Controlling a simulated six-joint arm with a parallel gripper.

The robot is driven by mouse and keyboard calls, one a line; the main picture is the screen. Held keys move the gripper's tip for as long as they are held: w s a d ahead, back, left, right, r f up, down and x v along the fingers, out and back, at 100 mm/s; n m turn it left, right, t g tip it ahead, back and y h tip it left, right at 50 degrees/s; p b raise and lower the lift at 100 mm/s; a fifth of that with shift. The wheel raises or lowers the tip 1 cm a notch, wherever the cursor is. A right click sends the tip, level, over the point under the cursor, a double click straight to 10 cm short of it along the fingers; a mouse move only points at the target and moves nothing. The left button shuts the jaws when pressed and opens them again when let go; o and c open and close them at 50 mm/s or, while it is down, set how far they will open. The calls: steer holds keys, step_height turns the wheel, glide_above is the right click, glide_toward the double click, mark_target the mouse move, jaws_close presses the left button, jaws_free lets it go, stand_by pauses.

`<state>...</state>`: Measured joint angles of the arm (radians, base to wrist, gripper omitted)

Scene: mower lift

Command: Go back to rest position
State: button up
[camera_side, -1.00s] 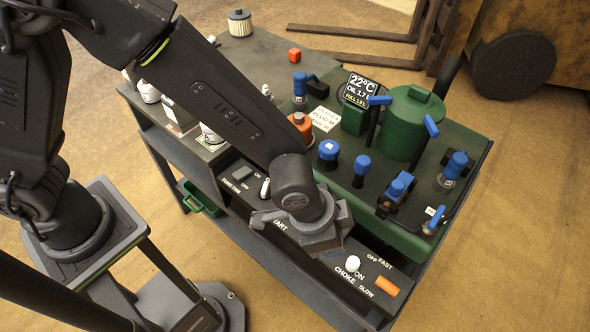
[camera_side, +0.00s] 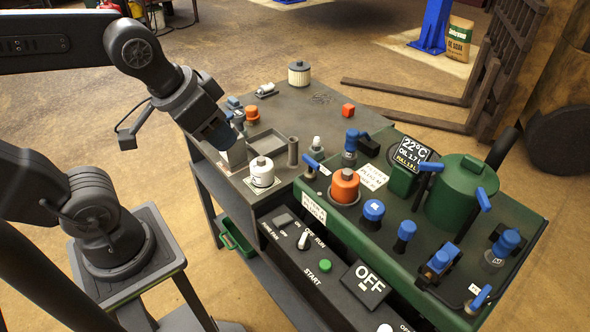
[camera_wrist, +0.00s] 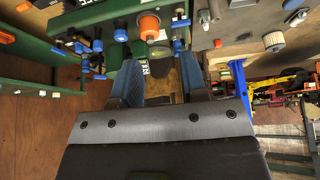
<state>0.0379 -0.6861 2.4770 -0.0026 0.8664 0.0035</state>
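My gripper (camera_side: 222,133) hangs above the left part of the bench in the side view, tilted with its blue fingers pointing down and right. It appears above the worktop, near a white-capped container (camera_side: 262,172); the exact height is hard to tell. In the wrist view its two blue fingers (camera_wrist: 158,82) stand apart with nothing held between them. The green mower unit (camera_side: 455,195) with its orange cap (camera_side: 345,186) and blue knobs (camera_side: 373,211) stands right of my gripper, apart from it.
A control panel with a dark OFF display (camera_side: 365,286) and a green START button (camera_side: 325,265) runs along the bench front. A filter can (camera_side: 299,73) and a red cube (camera_side: 348,110) stand on the worktop (camera_side: 320,98). Pallet forks (camera_side: 480,95) lie behind. Floor at left is open.

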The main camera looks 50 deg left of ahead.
steer(key=shift+s+a, duration=0.45)
steer(key=shift+s, duration=0.2)
steer(key=shift+w, duration=0.1)
stand_by(1.8)
